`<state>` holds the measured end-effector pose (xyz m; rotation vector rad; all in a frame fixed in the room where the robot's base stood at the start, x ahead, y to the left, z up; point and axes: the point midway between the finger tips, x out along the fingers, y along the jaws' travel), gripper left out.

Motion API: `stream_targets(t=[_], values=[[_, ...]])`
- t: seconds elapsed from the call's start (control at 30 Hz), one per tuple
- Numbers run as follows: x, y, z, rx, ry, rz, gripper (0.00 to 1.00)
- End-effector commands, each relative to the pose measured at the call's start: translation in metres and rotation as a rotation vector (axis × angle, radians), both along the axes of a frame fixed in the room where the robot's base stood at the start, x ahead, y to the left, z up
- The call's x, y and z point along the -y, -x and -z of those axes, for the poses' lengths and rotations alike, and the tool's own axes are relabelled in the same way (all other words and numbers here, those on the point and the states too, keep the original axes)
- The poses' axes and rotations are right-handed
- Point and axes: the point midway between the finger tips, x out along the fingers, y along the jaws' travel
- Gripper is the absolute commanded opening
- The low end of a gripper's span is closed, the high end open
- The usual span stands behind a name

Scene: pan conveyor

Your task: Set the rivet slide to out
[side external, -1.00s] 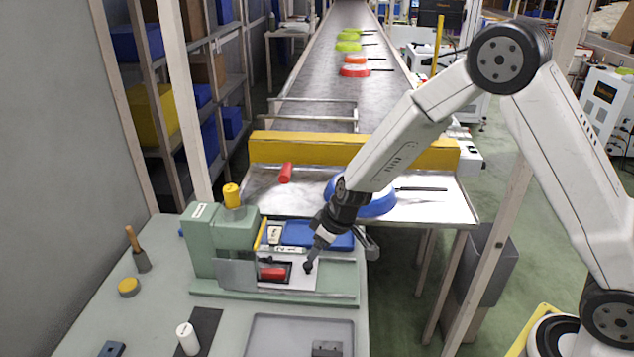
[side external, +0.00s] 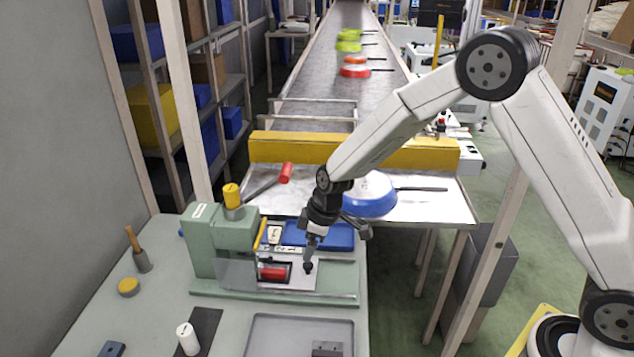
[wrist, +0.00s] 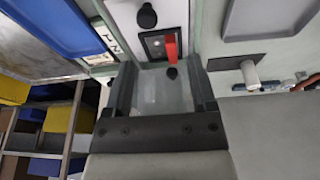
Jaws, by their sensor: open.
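The green riveting press (side external: 222,240) stands on the bench. Its pale slide plate (side external: 300,280) carries a black knob (side external: 308,267) at its right end. A red piece (side external: 272,273) lies at a dark recess in the plate; it also shows in the wrist view (wrist: 171,47). My gripper (side external: 310,250) points down, just above or around the knob; I cannot tell whether it touches. In the wrist view, my gripper (wrist: 162,68) has its two fingers wide apart. The plate knob (wrist: 147,15) shows there beyond the fingertips. The slide's labels are too small to read surely.
A blue tray (side external: 335,240) lies behind the plate. A red-handled lever (side external: 286,173) rises beside the press. A blue-and-white pan (side external: 372,198) rests at the conveyor's end. A grey tray (side external: 300,325) and a white cylinder (side external: 187,338) are in front.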

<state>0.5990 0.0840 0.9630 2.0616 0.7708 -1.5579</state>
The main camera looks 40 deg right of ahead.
Motion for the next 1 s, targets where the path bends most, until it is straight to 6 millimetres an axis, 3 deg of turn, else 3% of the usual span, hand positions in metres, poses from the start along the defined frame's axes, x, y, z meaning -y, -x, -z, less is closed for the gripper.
stream_targets(t=[0.2,0.4,0.77,1.0], values=[[-0.003,-0.012,-0.001,-0.099,0.118,-0.284,0.73],[0.003,-0.017,-0.004,-0.160,0.200,-0.426,0.73],[0.004,-0.018,-0.002,-0.172,0.216,-0.449,0.73],[0.004,-0.018,0.017,-0.173,0.215,-0.447,0.73]])
